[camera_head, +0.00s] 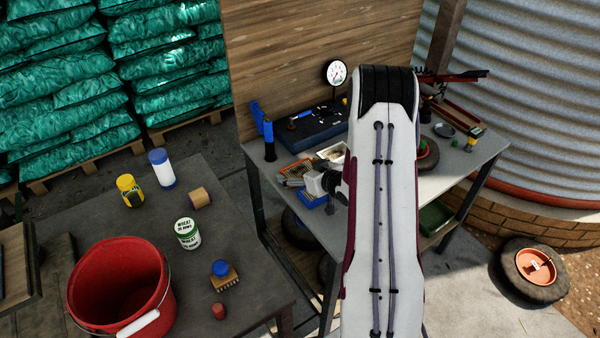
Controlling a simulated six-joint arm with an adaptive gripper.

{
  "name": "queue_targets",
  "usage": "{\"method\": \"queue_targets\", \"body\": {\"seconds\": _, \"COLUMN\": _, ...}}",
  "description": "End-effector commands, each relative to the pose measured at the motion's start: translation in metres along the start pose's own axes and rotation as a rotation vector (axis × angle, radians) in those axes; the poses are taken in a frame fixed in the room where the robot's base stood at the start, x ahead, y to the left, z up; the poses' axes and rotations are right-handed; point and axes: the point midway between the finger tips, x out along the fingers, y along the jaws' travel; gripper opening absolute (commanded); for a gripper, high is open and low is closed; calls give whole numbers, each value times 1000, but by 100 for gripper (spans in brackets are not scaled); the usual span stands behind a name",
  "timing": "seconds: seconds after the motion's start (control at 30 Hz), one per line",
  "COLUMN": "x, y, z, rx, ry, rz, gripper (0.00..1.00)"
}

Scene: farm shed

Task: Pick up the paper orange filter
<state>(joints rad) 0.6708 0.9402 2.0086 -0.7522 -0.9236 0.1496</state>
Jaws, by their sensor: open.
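An orange-framed piece with a pale, ribbed-looking face, which looks like the paper orange filter (297,167), lies on the left part of the metal workbench (462,166). It is small in the view and partly covered at its front. My arm rises through the middle of the view and bends down behind its own link. A white wrist part shows left of the link, and my gripper (289,181) seems to be the small grey shape beside it, just in front of the filter. It is open. Its fingertips are hard to make out, and I cannot tell whether they touch the filter.
A blue container (312,199) sits at the bench's front edge. A blue-handled tool (268,138), a dark blue case (318,124) and a gauge (336,73) stand behind. The left table (110,197) holds a red bucket (118,290), cans and a brush. My arm hides the bench's middle.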

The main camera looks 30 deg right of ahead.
Motion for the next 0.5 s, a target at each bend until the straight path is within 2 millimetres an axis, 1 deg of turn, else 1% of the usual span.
{"method": "queue_targets", "body": {"seconds": 0.13, "x": 0, "y": 0, "z": 0, "rx": 0, "ry": 0, "rz": 0, "gripper": 85}}
{"method": "queue_targets", "body": {"seconds": 0.17, "x": 0, "y": 0, "z": 0, "rx": 0, "ry": 0, "rz": 0, "gripper": 80}}
{"method": "queue_targets", "body": {"seconds": 0.2, "x": 0, "y": 0, "z": 0, "rx": 0, "ry": 0, "rz": 0, "gripper": 69}}
{"method": "queue_targets", "body": {"seconds": 0.27, "x": 0, "y": 0, "z": 0, "rx": 0, "ry": 0, "rz": 0, "gripper": 54}}
{"method": "queue_targets", "body": {"seconds": 0.5, "x": 0, "y": 0, "z": 0, "rx": 0, "ry": 1, "rz": 0, "gripper": 54}}
